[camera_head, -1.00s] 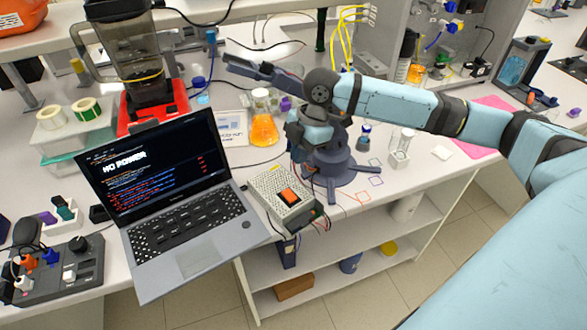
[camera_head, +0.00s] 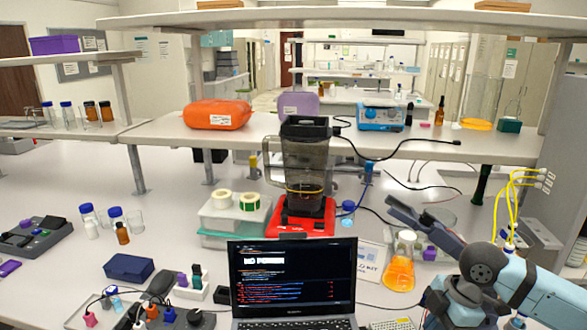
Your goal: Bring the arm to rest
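My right arm (camera_head: 525,290), light blue with dark grey joints, comes in at the lower right. Its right gripper (camera_head: 425,220) shows as dark grey parts reaching up and left above the bench, near the flask of orange liquid (camera_head: 399,274). I cannot tell whether its fingers are apart. No held object is visible in it. My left gripper is out of view. The laptop (camera_head: 293,275) stands open at the bottom middle, its screen reading NO POWER.
A blender (camera_head: 307,160) on a red base (camera_head: 305,218) stands behind the laptop. White containers (camera_head: 232,215) with tape rolls are left of it. Yellow tubes (camera_head: 512,195) rise at right. A shelf (camera_head: 380,145) spans behind.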

